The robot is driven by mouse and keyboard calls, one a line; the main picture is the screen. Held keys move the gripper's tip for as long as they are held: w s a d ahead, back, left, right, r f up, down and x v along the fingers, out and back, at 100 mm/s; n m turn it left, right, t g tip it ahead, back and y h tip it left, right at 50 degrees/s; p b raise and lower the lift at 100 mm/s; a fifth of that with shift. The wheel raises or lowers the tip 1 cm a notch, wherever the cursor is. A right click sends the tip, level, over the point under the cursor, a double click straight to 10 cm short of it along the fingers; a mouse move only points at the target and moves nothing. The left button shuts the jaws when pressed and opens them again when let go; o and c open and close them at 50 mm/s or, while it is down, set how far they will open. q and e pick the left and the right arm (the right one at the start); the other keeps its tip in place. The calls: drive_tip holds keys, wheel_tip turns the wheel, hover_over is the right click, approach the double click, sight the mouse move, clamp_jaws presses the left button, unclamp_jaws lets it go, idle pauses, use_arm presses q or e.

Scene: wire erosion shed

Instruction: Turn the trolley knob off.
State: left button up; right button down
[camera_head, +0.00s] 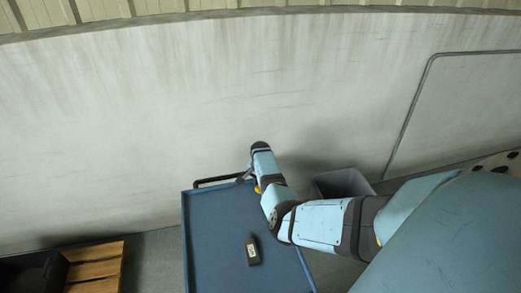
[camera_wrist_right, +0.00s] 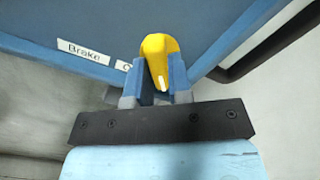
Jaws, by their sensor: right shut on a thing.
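The yellow trolley knob (camera_wrist_right: 155,48) with a white mark sits at the edge of the blue trolley, between the fingers of my right gripper (camera_wrist_right: 160,82). The gripper is shut on it. A white label reading "Brake" (camera_wrist_right: 83,51) is left of the knob; a second label beside it is mostly hidden by a finger. In the head view the blue trolley (camera_head: 215,225) stands below my right arm, and a bit of yellow (camera_head: 257,189) shows beside the wrist at its far edge. The right fingers are hidden there. My left gripper is not in view.
A dark handheld object (camera_head: 252,251) lies on the trolley top. The trolley's black handle (camera_head: 215,181) is at its far side. A grey bin (camera_head: 343,183) stands right of it, a wooden pallet (camera_head: 95,268) at lower left. A pale wall (camera_head: 130,120) rises behind.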

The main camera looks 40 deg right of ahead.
drive_tip(key=shift+n, duration=0.6)
drive_tip(key=c, duration=1)
unclamp_jaws()
drive_tip(key=shift+c, duration=0.2)
drive_tip(key=shift+r+p, duration=0.15)
drive_tip(key=shift+p, duration=0.15)
wheel_tip(320, 180, up, 14)
drive_tip(key=p, duration=0.1)
drive_tip(key=shift+f+p, duration=0.2)
drive_tip(key=shift+p, duration=0.1)
